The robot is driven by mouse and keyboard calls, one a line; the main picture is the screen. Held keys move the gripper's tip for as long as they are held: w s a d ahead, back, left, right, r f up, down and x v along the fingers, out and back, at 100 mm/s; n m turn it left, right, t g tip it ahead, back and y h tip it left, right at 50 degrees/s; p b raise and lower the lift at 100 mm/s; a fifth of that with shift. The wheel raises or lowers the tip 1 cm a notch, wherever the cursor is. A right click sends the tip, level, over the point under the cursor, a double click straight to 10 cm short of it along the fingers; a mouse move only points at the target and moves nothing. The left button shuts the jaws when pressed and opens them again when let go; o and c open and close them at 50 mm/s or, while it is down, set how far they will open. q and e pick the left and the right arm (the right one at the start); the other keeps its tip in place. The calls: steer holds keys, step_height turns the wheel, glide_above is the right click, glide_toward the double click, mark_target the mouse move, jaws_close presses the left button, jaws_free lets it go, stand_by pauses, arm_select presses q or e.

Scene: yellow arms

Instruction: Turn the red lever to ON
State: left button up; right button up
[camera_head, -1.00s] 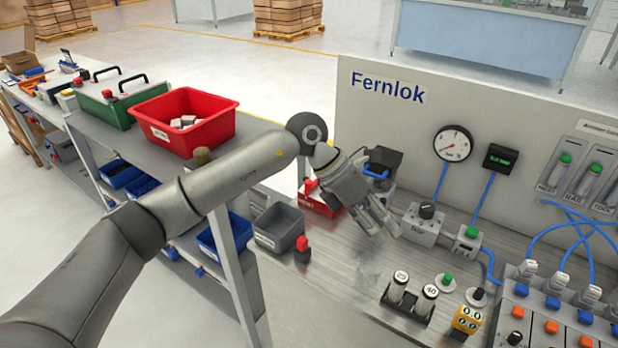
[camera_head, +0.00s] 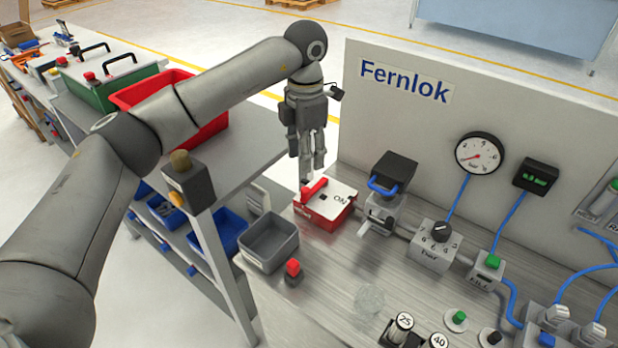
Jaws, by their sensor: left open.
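The red lever (camera_head: 314,190) sits on top of a red box with a white top plate (camera_head: 340,193) on the bench. The plate is marked ON on its right side. The lever lies toward the left part of the plate, away from the ON mark. My left gripper (camera_head: 308,178) points down just above the lever, its fingers open. I cannot tell whether a fingertip touches the lever. My right gripper is not in view.
A grey bin (camera_head: 270,243) and a red push button (camera_head: 293,270) stand left of and before the lever box. A dark box with a blue handle (camera_head: 393,172) stands right of it. The Fernlok panel (camera_head: 405,120) rises behind.

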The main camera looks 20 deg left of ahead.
arm_select(q)
steer(key=p, duration=0.1)
glide_above(306, 189)
steer(key=f, duration=0.4)
steer(key=shift+s+a+f, duration=0.1)
steer(key=shift+s+f, duration=0.2)
steer(key=f, duration=0.3)
steer(key=shift+w+p, duration=0.2)
steer(key=shift+p, duration=0.15)
steer(key=shift+f, duration=1)
steer(key=c, duration=0.4)
steer(key=shift+c, duration=1.4)
jaws_close()
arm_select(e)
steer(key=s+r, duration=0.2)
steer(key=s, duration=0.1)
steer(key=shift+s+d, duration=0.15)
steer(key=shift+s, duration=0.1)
